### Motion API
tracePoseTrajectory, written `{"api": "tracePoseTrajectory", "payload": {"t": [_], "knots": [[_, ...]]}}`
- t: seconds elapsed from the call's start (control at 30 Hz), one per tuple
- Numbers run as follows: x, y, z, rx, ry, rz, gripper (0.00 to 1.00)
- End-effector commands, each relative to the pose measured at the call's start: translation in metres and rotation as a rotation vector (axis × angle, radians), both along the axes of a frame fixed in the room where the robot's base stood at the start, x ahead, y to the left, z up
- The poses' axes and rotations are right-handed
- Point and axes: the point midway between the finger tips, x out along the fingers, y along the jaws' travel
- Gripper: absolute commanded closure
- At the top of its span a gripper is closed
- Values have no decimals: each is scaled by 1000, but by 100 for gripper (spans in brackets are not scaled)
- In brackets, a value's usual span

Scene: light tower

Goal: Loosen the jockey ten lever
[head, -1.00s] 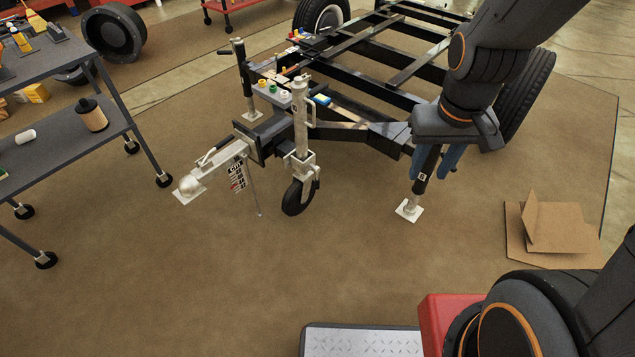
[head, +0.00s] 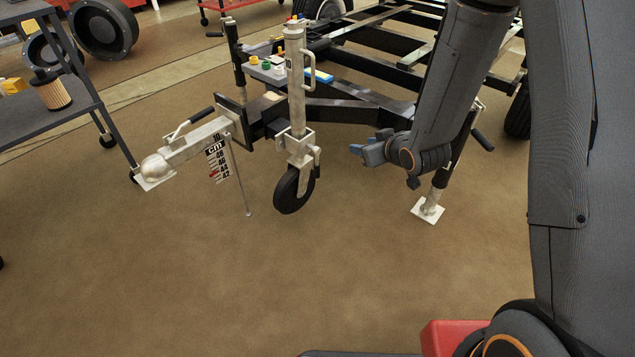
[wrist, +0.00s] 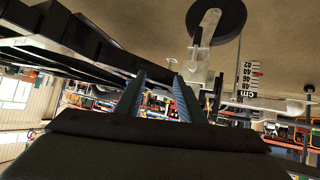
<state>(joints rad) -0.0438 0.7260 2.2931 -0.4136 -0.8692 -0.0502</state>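The jockey wheel (head: 293,190) has a black tyre below a silver upright tube (head: 294,80). Around the tube is a metal clamp (head: 299,146). A small grey bar (head: 317,158), which looks like the clamp's lever, hangs at its right side. My gripper (head: 365,150) is to the right of the clamp, at about its height in the picture, apart from it and pointing left. In the wrist view, the blue fingers of my gripper (wrist: 160,78) are apart with nothing between them. There the jockey wheel (wrist: 217,22) appears upside down, beyond the fingertips to the upper right.
The black trailer frame (head: 350,108) runs behind my gripper. A silver hitch coupling (head: 180,157) and a hanging number scale (head: 218,160) are left of the wheel. A prop leg with a white foot (head: 428,210) stands right. The floor in front is clear.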

Motion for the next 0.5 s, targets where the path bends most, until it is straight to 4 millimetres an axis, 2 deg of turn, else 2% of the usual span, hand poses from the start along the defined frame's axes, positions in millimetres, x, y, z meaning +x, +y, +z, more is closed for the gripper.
{"api": "tracePoseTrajectory", "payload": {"t": [0.03,0.1,0.27,0.4,0.5], "knots": [[9,8,-30,22,-29,23,64],[18,20,-52,57,-81,56,64],[31,45,-99,148,-195,126,64],[35,64,-138,237,-287,180,64],[34,74,-159,297,-344,209,64]]}}
